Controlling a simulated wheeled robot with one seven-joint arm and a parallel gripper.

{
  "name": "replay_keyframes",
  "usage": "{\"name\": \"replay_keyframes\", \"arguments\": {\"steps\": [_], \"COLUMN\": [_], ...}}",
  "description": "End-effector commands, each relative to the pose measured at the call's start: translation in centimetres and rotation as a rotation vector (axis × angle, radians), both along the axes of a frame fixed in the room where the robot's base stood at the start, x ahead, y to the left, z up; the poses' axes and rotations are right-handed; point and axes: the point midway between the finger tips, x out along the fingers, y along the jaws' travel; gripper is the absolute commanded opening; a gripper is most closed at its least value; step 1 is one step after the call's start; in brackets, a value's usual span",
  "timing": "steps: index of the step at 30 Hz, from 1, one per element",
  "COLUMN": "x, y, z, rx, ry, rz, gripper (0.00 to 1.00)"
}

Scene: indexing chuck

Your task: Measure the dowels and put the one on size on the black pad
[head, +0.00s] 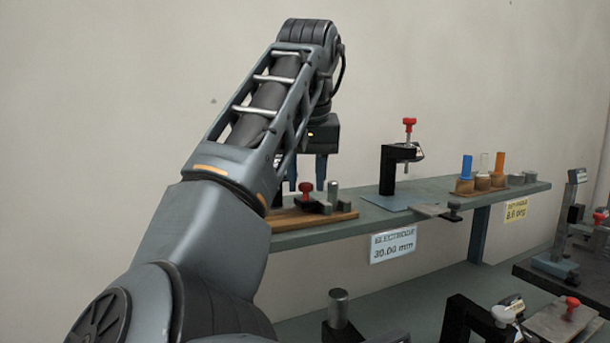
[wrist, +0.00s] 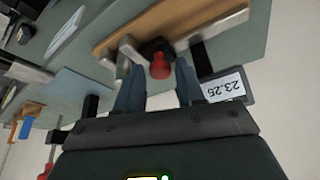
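My gripper (head: 307,188) has its two blue fingers apart and points down over a wooden board (head: 345,216) on the shelf. A red-knobbed fixture (head: 306,188) on that board shows between the fingertips, with gaps on both sides. In the wrist view the red knob (wrist: 160,66) also shows between the open fingers (wrist: 158,88). Another grey cylinder (head: 338,307) stands on the lower bench. A small display (wrist: 224,85) reads 23.25. I cannot make out the black pad for sure.
A black stand with a red knob (head: 398,165) is farther along the shelf. A label (head: 393,245) on the shelf edge reads 30.00 mm. Black and metal fixtures (head: 563,322) crowd the lower bench.

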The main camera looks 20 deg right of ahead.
Motion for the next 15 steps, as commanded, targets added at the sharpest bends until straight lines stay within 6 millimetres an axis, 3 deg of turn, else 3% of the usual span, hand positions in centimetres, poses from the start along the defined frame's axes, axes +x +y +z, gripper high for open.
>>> {"name": "replay_keyframes", "arguments": {"steps": [8,15], "x": [0.0,-0.7], "y": [0.0,0.3], "z": [0.3,2.4], "rx": [0.0,0.0], "ry": [-0.001,-0.001], "rz": [0.0,0.0], "gripper": [0.38,0.38]}}
